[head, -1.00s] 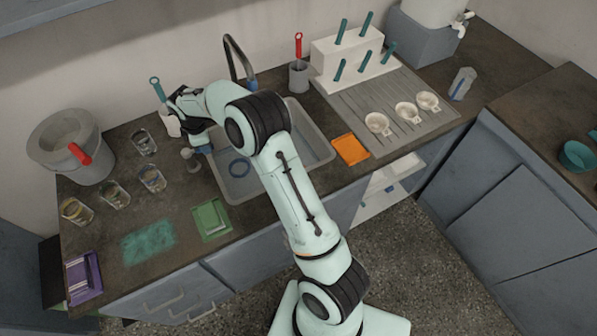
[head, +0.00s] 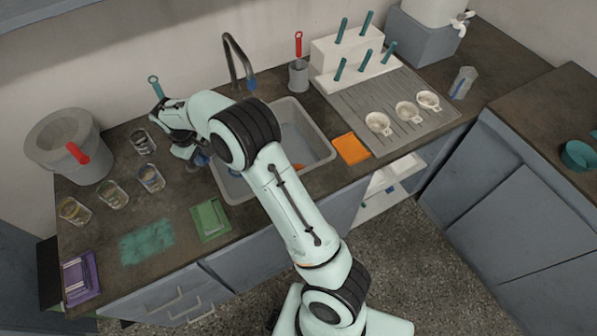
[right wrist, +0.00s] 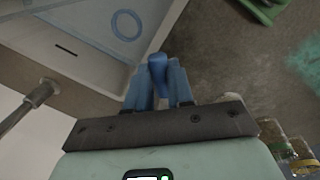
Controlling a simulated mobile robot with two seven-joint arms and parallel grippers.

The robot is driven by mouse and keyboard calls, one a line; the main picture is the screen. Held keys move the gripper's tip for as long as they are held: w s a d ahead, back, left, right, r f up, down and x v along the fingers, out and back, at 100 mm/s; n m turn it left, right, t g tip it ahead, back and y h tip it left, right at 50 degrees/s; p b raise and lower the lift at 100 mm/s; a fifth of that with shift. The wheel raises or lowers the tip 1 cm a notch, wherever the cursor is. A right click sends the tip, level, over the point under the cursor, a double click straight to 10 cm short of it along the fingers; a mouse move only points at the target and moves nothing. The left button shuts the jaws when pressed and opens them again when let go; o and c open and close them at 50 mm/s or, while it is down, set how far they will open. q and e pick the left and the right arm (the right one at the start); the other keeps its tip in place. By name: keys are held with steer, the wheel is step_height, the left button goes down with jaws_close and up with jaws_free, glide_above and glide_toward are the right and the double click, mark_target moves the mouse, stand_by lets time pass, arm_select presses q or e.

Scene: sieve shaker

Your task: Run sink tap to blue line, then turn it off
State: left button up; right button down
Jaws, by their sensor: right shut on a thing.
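The sink (head: 325,148) is a grey basin set in the dark counter. Its dark curved tap (head: 229,55) stands at the back edge with a blue tip, and I see no water stream. My right gripper (head: 192,156) is at the sink's left edge, partly hidden behind my arm. In the right wrist view, my right gripper (right wrist: 158,92) is shut on a blue handle (right wrist: 157,70) standing beside the basin. A blue ring (right wrist: 126,25) shows inside the basin there; in the head view my arm hides it. My left gripper is not in view.
Several glass jars (head: 150,178) and a grey bucket (head: 68,148) stand left of the sink. A grey cup (head: 298,75) with a red-handled tool stands behind.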

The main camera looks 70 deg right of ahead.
arm_select(q)
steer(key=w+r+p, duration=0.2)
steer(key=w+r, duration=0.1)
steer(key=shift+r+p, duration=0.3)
steer(key=shift+p, duration=0.05)
arm_select(e)
steer(key=a+m, duration=0.1)
steer(key=m, duration=0.2)
steer(key=w+a+m, duration=0.1)
steer(key=m, duration=0.1)
steer(key=w+a+m+g, duration=0.1)
steer(key=a+m, duration=0.1)
steer(key=m, duration=0.1)
steer(key=shift+w+a+m, duration=0.1)
steer(key=shift+m, duration=0.2)
steer(key=shift+r, duration=0.1)
